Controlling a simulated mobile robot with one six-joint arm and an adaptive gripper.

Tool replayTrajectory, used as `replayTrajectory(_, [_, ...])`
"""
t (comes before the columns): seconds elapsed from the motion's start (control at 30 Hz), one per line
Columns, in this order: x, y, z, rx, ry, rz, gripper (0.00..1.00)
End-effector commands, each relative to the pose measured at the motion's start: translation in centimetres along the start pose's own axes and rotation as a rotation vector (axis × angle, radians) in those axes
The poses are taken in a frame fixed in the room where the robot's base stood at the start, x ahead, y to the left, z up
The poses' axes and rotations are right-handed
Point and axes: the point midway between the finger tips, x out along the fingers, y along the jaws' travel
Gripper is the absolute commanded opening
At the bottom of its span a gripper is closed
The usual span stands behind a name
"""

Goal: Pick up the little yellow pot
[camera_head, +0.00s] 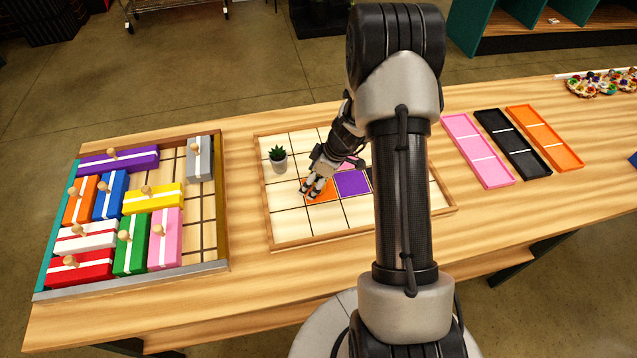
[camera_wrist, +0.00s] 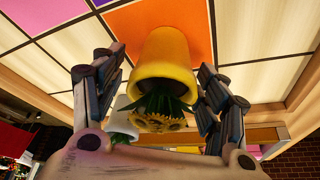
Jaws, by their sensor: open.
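The little yellow pot (camera_wrist: 166,52) stands on an orange square (camera_wrist: 135,20) of the gridded board, with a yellow flower and green leaves in it. The wrist view is upside down. My gripper (camera_wrist: 162,62) is open around the pot, one finger on each side, with a gap visible on both sides. In the head view my gripper (camera_head: 316,187) is low over the orange square (camera_head: 323,192), and it hides the yellow pot there.
A white pot with a green plant (camera_head: 278,163) stands on the board near my gripper. A purple square (camera_head: 353,184) lies beside the orange one. A puzzle tray (camera_head: 130,284) of knobbed coloured blocks is left. Pink (camera_head: 478,151), black (camera_head: 514,141) and orange (camera_head: 545,138) trays lie right.

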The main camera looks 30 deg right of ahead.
Motion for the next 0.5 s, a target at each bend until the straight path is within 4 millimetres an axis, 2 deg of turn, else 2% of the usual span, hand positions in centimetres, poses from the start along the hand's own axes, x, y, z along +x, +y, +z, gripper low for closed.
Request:
replayTrajectory(0.17, [-0.04,0.04,-0.03,0.000,0.000,0.001,0.67])
replayTrajectory(0.5, [-0.06,0.03,-0.02,0.000,0.000,0.001,0.45])
